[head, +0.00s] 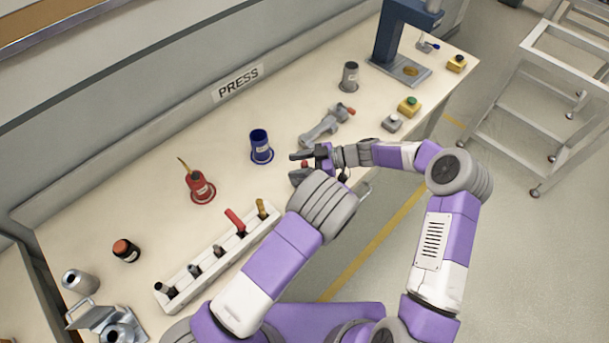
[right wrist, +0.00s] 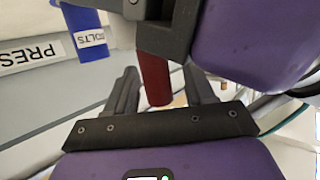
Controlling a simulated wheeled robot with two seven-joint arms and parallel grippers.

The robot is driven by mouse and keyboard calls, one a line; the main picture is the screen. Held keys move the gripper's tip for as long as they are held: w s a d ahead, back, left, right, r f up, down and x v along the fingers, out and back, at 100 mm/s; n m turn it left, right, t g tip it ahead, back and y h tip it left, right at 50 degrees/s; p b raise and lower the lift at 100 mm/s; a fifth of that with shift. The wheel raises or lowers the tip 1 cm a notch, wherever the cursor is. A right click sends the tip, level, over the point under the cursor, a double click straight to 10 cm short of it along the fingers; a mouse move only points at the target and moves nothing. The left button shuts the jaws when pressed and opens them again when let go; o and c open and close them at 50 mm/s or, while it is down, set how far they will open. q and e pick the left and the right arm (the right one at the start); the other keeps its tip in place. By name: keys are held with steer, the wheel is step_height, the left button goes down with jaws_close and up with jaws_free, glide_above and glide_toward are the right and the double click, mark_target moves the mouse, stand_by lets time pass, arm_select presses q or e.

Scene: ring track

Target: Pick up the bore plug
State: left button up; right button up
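A red cylinder, apparently the handle of the bore plug (right wrist: 154,80), sticks out of my left gripper (right wrist: 165,38) in the right wrist view. The rest of it is hidden in that gripper. My right gripper (right wrist: 160,92) is open, with one finger on each side of the red cylinder and gaps showing. In the head view my right gripper (head: 304,155) is close above my left gripper (head: 301,174), over the bench's front part. A little red shows between them. My left forearm hides most of the left gripper.
A white rack (head: 190,285) holds several tools, one red-handled (head: 235,221). The press (head: 400,45) is at the far right.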

jaws_close()
steer(key=shift+r, duration=0.15)
arm_select(q)
steer(key=o, duration=1.1)
arm_select(e)
step_height(320, 180, up, 18)
arm_select(q)
steer(key=v, duration=1.2)
steer(key=shift+r, duration=0.1)
